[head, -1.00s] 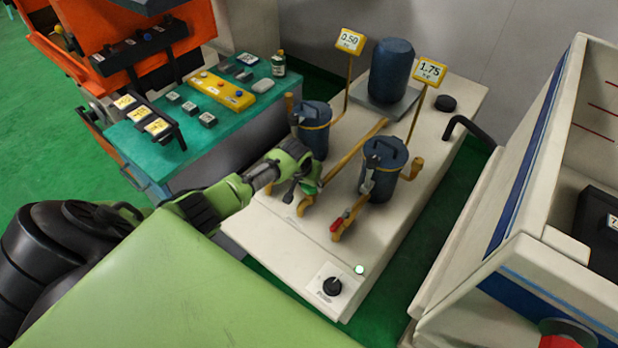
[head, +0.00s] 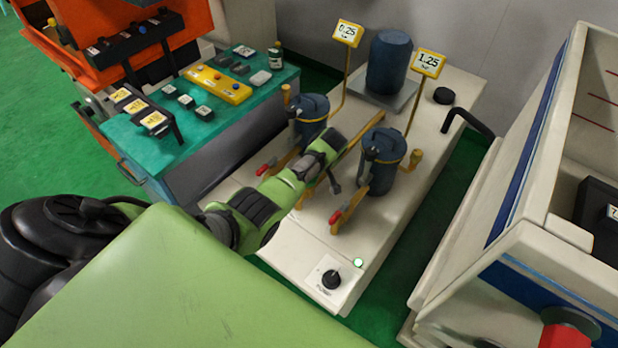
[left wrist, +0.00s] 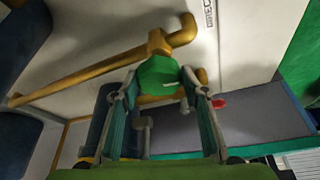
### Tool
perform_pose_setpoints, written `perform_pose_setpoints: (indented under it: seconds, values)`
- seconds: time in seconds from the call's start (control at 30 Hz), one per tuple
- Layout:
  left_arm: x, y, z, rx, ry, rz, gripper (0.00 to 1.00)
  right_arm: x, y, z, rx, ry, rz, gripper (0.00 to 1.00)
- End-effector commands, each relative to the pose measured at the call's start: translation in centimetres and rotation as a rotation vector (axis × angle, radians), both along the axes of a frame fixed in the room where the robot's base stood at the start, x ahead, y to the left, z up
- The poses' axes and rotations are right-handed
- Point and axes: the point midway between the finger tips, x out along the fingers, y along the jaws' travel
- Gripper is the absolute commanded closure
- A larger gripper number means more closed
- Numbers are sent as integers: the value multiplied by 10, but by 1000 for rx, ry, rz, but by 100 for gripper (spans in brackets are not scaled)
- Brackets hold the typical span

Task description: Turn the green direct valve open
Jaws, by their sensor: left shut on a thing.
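The green direct valve's handle (left wrist: 160,76) shows in the left wrist view at the end of a brass pipe (left wrist: 85,70). My left gripper (left wrist: 163,80) is shut on this handle, with one finger on each side. In the head view my left gripper (head: 332,172) reaches over the white bench between the two blue filter pots, and its arm hides the green handle. Partly hidden lettering beside the pipe ends in "ECT". My right gripper is not in view.
Blue pots (head: 312,112) and (head: 384,158) flank my left gripper. Red-handled valves (head: 266,166) and (head: 336,215) sit close by. Gauges read 0.25 (head: 347,33) and 1.25 (head: 428,64). A black knob (head: 331,280) is at the bench front.

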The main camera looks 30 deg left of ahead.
Motion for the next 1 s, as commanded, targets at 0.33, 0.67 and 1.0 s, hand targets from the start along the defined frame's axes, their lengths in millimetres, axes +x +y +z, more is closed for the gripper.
perform_pose_setpoints:
  seconds: [0.33, 0.67, 1.0]
  values:
    - [4, -1, -6, -2, -2, 326, 80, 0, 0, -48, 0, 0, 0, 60]
    - [5, -1, -5, -1, -2, 573, 81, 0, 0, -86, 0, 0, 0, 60]
    - [5, 0, -2, -1, -1, 697, 81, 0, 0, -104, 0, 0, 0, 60]
